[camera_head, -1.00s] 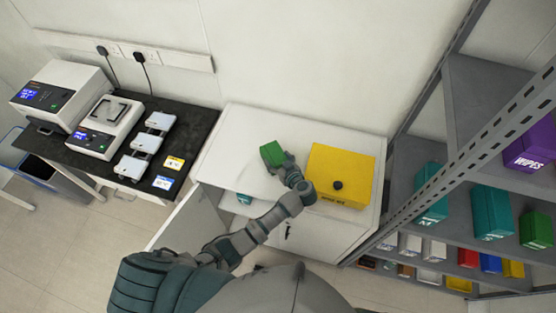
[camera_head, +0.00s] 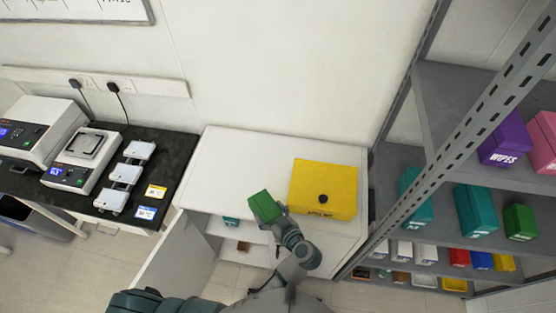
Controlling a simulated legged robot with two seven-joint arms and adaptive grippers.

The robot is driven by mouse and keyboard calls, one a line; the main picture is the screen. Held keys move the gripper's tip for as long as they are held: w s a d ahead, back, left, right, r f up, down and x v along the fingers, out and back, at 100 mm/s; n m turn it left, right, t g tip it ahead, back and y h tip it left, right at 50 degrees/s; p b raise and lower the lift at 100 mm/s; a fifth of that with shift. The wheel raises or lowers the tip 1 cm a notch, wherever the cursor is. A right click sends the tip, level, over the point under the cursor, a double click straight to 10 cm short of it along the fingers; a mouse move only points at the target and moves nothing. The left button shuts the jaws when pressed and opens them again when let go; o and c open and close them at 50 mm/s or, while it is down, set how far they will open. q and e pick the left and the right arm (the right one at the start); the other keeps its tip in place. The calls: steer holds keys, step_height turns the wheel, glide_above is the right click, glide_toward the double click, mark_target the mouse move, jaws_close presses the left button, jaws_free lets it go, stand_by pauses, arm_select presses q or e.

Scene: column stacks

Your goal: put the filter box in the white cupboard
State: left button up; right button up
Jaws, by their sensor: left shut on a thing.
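The white cupboard (camera_head: 240,160) stands against the wall. Its left door (camera_head: 180,262) is open, showing shelves with a teal box (camera_head: 231,222) and a small brown item (camera_head: 243,246) inside. My left gripper (camera_head: 281,217) is shut on a green box (camera_head: 264,205), likely the filter box; no label on it is readable. The box is held tilted by the cupboard's front top edge, in front of the opening in this view. The gripper's fingers are mostly hidden by the box and wrist. My right gripper is not in view.
A yellow box (camera_head: 322,188) with a black knob sits on the cupboard's top right. A grey rack (camera_head: 440,160) with coloured boxes stands at right. A black-topped bench (camera_head: 165,150) with instruments is at left. The cupboard top's left part is clear.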

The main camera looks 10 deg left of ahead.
mark_target(252, 197)
arm_select(q)
steer(key=shift+m+h, duration=0.5)
steer(key=shift+h, duration=0.1)
steer(key=w+a+r, duration=0.1)
steer(key=a, duration=0.1)
steer(key=w+a+r+b, duration=0.1)
steer(key=w+a+r, duration=0.2)
steer(key=w+a, duration=0.1)
steer(key=a, duration=0.1)
steer(key=shift+a+r, duration=0.1)
steer(key=shift+r, duration=0.1)
steer(key=w+a+r+m+t+h+b, duration=0.1)
steer(key=w+a+r, duration=0.1)
steer(key=a+r, duration=0.2)
steer(key=shift+w+a+r+m+t+h, duration=0.15)
steer(key=shift+w+r+m+t+h, duration=0.2)
steer(key=shift+r, duration=0.5)
steer(key=shift+s, duration=0.1)
